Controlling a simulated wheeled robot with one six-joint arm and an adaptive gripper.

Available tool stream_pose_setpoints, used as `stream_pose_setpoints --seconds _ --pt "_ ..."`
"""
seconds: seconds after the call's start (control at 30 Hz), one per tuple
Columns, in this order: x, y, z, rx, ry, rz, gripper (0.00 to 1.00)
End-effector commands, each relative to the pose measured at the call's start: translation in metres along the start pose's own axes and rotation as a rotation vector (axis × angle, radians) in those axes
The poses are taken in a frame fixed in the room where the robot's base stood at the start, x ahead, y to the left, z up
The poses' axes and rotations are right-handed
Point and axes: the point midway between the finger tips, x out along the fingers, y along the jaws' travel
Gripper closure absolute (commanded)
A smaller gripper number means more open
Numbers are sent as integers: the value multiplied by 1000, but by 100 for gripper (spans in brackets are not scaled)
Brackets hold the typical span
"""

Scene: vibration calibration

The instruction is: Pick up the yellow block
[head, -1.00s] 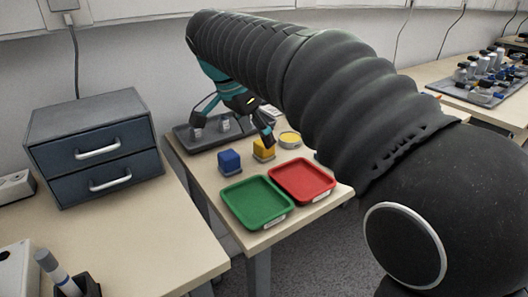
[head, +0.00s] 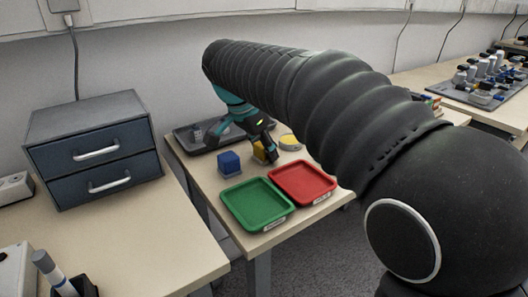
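The yellow block (head: 258,156) sits on the small table, partly hidden by my gripper. My gripper (head: 241,149) is low over the table with its fingers spread apart. One finger is in front of the yellow block's right side; the other is to the left, behind the blue block. Whether a finger touches the yellow block cannot be told.
A blue block (head: 229,162) stands just left of the yellow block. A green tray (head: 257,225) and a red tray (head: 318,203) lie in front. A round yellow-topped dish (head: 290,142) is to the right. A dark grey tray (head: 183,139) is behind.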

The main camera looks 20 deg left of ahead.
Motion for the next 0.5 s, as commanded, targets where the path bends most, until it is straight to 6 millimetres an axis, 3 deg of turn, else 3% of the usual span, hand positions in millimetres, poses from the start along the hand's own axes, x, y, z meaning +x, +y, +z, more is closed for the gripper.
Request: stream_pose_setpoints --seconds 0.33,0.5 --pt "-2 0 0 0 0 0 86" --pt "-12 -1 -5 1 1 -3 86"
